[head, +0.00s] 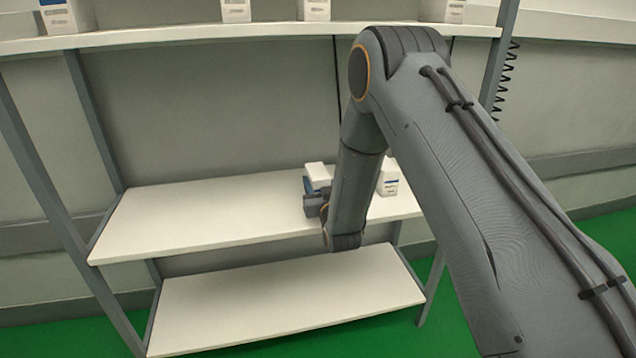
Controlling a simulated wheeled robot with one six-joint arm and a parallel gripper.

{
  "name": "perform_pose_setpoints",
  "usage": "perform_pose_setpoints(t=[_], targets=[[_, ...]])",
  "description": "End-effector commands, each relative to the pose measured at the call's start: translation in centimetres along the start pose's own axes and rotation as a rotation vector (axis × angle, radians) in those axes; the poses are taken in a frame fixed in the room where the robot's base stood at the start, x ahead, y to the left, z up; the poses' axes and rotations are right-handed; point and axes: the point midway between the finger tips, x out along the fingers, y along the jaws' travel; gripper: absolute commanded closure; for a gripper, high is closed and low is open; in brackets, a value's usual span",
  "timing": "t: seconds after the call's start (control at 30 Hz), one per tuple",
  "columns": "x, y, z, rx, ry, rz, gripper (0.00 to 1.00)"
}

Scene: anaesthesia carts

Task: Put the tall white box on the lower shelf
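A white box (317,173) is at my gripper (315,196), over the middle shelf (190,222). Its top and part of its front show; the gripper hides its lower part. I cannot tell whether the fingers are shut on it, or whether it rests on the shelf or is held just above it. Another white box (388,181) stands on the middle shelf just right of my forearm, partly hidden. The lower shelf (280,300) is bare where it shows.
The upper shelf (170,36) bears several white boxes, such as one at the far left (68,16). Grey posts (45,190) frame the rack. My arm covers the right side of the view. The left part of the middle shelf is clear.

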Motion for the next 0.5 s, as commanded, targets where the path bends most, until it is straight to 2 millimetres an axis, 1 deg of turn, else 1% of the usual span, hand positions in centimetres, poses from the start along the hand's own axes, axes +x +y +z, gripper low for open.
perform_pose_setpoints(t=[0.07, 0.1, 0.17, 0.2, 0.5], targets=[[0.02, -0.01, 0.29, 0.0, 0.0, 0.0, 0.83], [0.0, -0.01, 0.24, 0.0, 0.0, 0.0, 0.5], [0.0, -0.01, 0.22, 0.0, 0.0, 0.0, 0.4], [0.0, -0.02, 0.21, 0.0, 0.0, 0.0, 0.38], [-0.01, -0.02, 0.02, 0.0, 0.0, 0.0, 0.38]])
